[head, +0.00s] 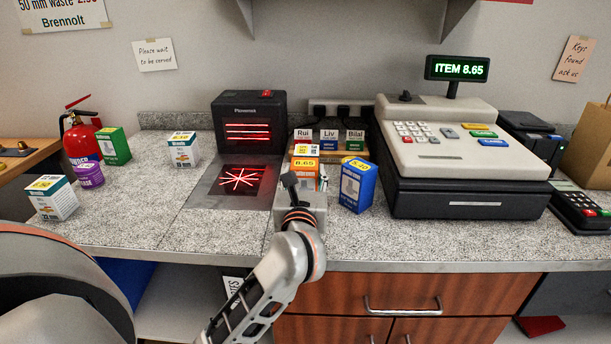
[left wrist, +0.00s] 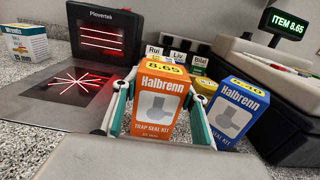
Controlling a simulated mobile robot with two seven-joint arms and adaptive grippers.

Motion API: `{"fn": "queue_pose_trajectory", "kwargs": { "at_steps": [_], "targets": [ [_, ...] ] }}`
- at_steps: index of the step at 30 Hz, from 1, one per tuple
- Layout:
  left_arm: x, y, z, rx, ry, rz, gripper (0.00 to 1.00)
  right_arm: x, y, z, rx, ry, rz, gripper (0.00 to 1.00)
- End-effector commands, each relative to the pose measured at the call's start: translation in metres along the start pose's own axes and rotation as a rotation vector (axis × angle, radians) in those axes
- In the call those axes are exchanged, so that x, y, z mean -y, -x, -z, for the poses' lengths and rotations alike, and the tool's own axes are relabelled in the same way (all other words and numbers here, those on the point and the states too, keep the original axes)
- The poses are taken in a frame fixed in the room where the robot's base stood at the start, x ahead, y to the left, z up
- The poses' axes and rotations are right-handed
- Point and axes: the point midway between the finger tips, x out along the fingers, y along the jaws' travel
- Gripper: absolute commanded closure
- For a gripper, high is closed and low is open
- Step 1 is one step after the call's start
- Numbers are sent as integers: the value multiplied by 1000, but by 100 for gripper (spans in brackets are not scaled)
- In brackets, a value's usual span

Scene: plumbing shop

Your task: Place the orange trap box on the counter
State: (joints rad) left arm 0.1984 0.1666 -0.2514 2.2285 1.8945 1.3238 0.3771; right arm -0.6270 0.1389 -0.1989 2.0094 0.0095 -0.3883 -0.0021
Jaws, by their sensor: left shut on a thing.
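The orange trap box (head: 305,166), marked 8.65 on its yellow price label, is in my left gripper (head: 306,184). In the left wrist view the box (left wrist: 158,112) stands upright between the two fingers of the left gripper (left wrist: 160,128), its front reading Halbrenn trap seal kit. It is over the counter (head: 145,215), just right of the scanner plate. My gripper hides its lower part in the head view, so I cannot tell whether its base touches the counter. My right gripper is not in view.
A blue box (head: 357,187) stands close to the right of the orange box. The scanner (head: 249,122) with its lit plate is to the left, and the till (head: 460,150) is to the right. Several boxes, a purple tub (head: 89,175) and an extinguisher (head: 80,138) stand at the left.

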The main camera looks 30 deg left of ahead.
Motion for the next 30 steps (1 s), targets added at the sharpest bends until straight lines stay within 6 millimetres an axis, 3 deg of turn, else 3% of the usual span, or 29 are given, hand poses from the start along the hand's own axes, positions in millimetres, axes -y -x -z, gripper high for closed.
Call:
{"fn": "queue_pose_trajectory", "kwargs": {
  "at_steps": [10,11,12,25,30],
  "targets": [
    [0,0,3,2,0,0,84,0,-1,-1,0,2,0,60],
    [0,0,3,1,0,0,52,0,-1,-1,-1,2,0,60],
    [0,0,2,1,1,0,42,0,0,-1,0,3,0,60],
    [0,0,-4,2,2,0,41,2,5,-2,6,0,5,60],
    [1,24,0,-3,2,3,41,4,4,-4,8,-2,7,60]
  ]
}}
